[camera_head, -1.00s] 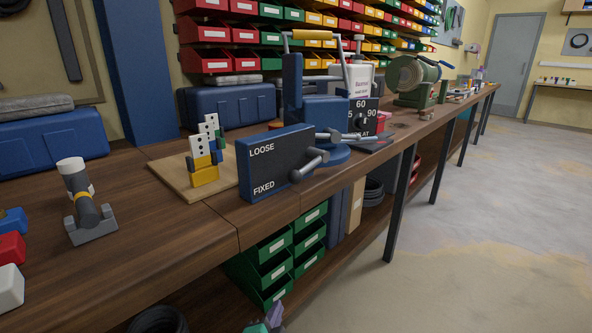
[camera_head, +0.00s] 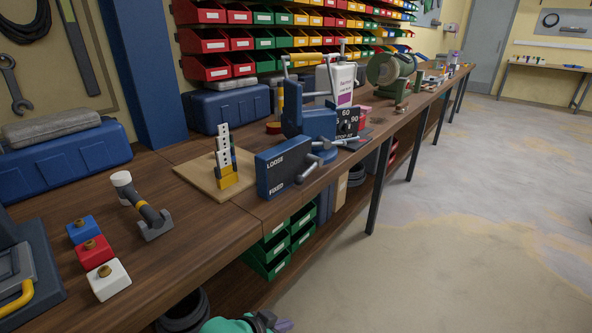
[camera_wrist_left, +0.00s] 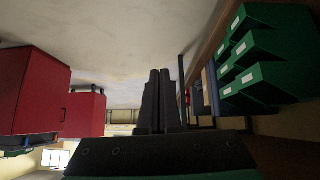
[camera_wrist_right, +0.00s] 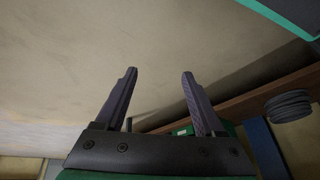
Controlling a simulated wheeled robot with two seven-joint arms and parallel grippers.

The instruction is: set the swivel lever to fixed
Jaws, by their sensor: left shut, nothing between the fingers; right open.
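The blue swivel box (camera_head: 270,180) stands at the bench's front edge in the head view, with LOOSE at the top of its dark face and FIXED at the bottom. Its grey swivel lever (camera_head: 309,171) sticks out at the right of this face; I cannot tell for sure which word it points to. The box joins the blue vise (camera_head: 317,122) behind it. My left gripper (camera_head: 284,325) is low at the bottom edge, well below and apart from the lever; the left wrist view shows its fingers (camera_wrist_left: 160,100) shut and empty. My right gripper (camera_wrist_right: 159,73) is open and empty in its wrist view.
A hammer (camera_head: 150,212) and red, blue and white blocks (camera_head: 93,250) lie on the bench at left. A wooden board (camera_head: 200,179) with a stepped yellow and white piece is left of the box. Green bins (camera_head: 270,262) sit below. The floor in front is clear.

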